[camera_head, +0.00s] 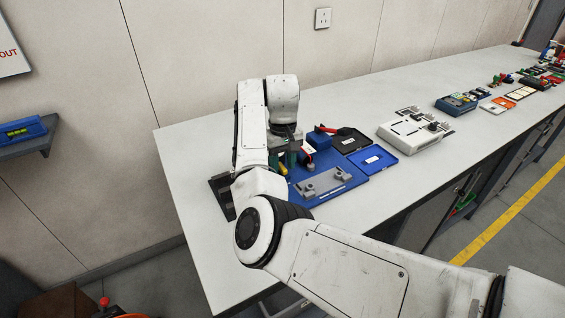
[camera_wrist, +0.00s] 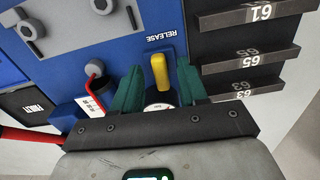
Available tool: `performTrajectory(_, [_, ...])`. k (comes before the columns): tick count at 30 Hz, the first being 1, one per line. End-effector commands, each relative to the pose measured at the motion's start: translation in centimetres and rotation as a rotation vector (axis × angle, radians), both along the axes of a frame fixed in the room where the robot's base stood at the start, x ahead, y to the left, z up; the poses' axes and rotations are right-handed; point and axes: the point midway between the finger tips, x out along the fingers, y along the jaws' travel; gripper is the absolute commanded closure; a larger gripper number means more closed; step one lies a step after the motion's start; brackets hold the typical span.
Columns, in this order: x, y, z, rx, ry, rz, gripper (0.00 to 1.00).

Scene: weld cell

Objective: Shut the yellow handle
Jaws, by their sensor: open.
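The yellow handle (camera_wrist: 159,70) stands on a blue fixture board (camera_wrist: 75,70) beside the printed word RELEASE. It also shows small and partly hidden in the head view (camera_head: 283,169). My gripper (camera_wrist: 160,78) is open, with one green finger on each side of the handle in the wrist view. I cannot tell whether either finger touches it. The lower end of the handle meets a round white-faced part between the fingers, partly hidden by the gripper body. In the head view my gripper (camera_head: 287,157) is over the left part of the board, mostly behind my arm.
A black stepped rack (camera_wrist: 240,60) with numbered labels stands close to the handle. A red cable (camera_wrist: 90,84) and a small blue block lie on its other side. In the head view a grey clamp part (camera_head: 325,182), blue tray (camera_head: 372,159) and white device (camera_head: 408,133) are right of my gripper.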

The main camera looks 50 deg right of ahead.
Motion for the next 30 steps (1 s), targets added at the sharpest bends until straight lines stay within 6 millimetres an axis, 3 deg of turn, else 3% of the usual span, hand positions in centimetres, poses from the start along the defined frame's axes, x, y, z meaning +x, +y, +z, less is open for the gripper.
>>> performTrajectory(9, [0.00,0.03,-0.27,0.000,0.001,0.000,0.57])
performTrajectory(22, [0.01,0.03,-0.23,0.000,0.000,0.000,0.99])
performTrajectory(30, [0.01,0.02,-0.20,0.000,0.000,-0.002,1.00])
